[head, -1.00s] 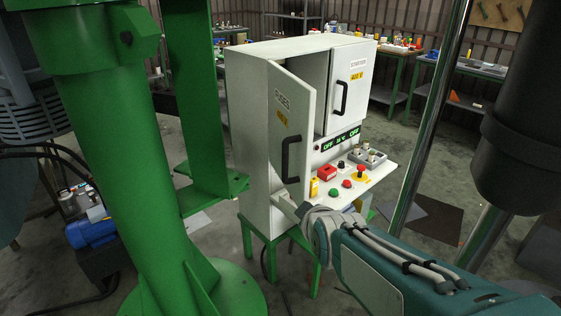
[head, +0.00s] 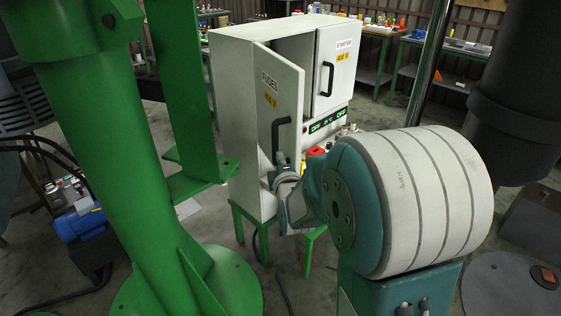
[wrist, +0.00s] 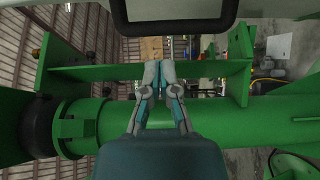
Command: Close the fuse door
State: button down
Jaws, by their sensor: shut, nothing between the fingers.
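The fuse door (head: 268,95) is the light grey left door of the cabinet, labelled FUSES with a yellow 400 V sticker. It stands partly open, with a dark gap beside its free edge. Its black handle (head: 275,140) is on the outer face, and a black handle bar also crosses the top of the wrist view (wrist: 175,28). My gripper (wrist: 159,68) is shut and empty, its fingertips just below that bar in the picture. In the head view the gripper is low in front of the door, near the handle's lower end; whether it touches the door I cannot tell.
The starter door (head: 337,65) to the right is closed. A thick green column (head: 100,130) with a bracket (head: 200,178) stands close on the left. Workbenches are at the back.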

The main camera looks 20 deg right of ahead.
aim_at(274, 140)
jog(key=x, duration=0.6)
jog(key=shift+w, duration=0.3)
jog(key=shift+s+d, duration=0.15)
jog(key=shift+d, duration=0.85)
jog(key=shift+s+d, duration=0.1)
jog(key=shift+d, duration=0.9)
